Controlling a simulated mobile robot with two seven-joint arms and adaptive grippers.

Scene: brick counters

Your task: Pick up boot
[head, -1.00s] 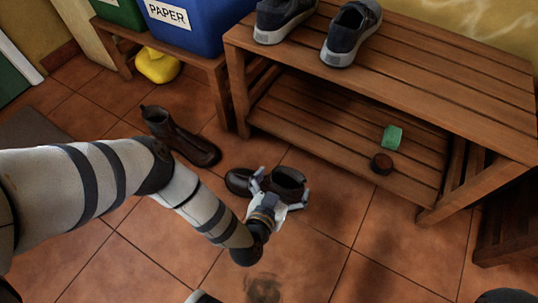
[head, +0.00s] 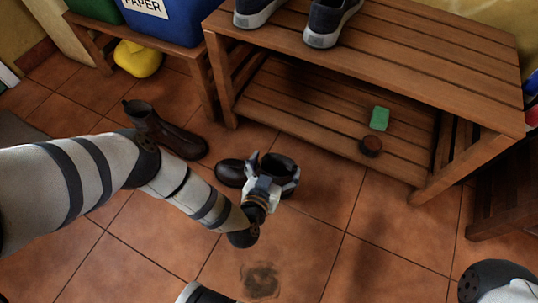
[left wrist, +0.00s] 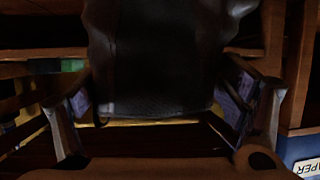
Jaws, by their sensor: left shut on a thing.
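A dark brown leather boot (head: 228,173) is on the tile floor in front of the bench, its toe to the left and its opening upward. My left gripper (head: 273,180) is shut on its shaft, with one finger on either side. I cannot tell whether the sole touches the floor. In the left wrist view the boot's dark leather (left wrist: 155,60) fills the upper middle between the two fingers. A second brown boot (head: 175,137) stands on the floor to the left, partly behind my left arm. My right gripper is not in view.
A slatted wooden bench (head: 400,70) carries grey sneakers (head: 330,22). A yellow object (head: 138,58) lies below the blue paper bin (head: 170,22). Floor tiles in front are clear, with a dark stain (head: 261,280).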

